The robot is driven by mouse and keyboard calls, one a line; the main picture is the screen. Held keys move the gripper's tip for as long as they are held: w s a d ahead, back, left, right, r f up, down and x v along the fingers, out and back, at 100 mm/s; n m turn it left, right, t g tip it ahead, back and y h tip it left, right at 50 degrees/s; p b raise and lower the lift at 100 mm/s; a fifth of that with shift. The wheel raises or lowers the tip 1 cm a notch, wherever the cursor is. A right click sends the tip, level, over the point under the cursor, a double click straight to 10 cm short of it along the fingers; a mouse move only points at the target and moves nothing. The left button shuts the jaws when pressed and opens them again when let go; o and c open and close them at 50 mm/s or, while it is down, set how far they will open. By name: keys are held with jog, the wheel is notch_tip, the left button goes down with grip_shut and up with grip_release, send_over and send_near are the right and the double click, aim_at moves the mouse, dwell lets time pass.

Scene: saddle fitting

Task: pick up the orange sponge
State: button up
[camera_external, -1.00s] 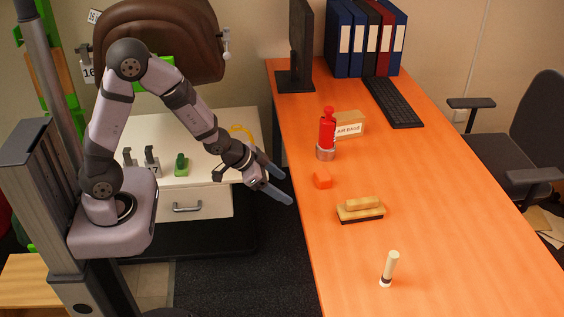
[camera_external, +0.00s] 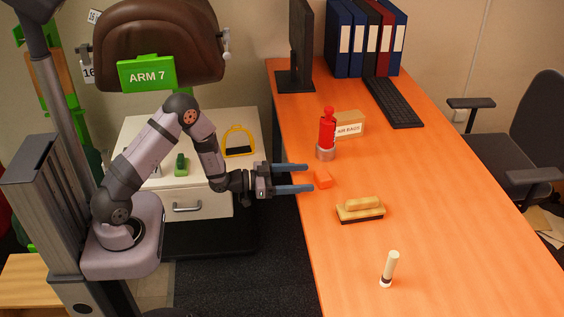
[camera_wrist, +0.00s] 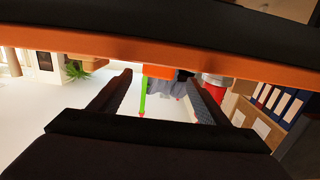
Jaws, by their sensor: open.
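The orange sponge (camera_external: 322,179) is a small block lying on the orange desk near its left edge. In the wrist view, it shows as a small orange block (camera_wrist: 157,71) against the desk edge, between my two fingers. My gripper (camera_external: 310,178) is open and empty. Its two blue-grey fingers point right, level with the sponge, and their tips reach the desk's left edge just left of it. I cannot tell whether the fingertips overlap its sides.
A red bottle in a grey cup (camera_external: 326,143) stands behind the sponge, beside an "AIR BAGS" box (camera_external: 349,124). A wooden brush (camera_external: 361,209) lies in front and right. The desk's right middle is clear.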

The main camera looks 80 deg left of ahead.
aim_at(316, 177)
jog(key=shift+w+f+p, duration=0.1)
jog(key=shift+w+p, duration=0.4)
jog(key=shift+w, duration=3.15)
jog(key=c, duration=1.1)
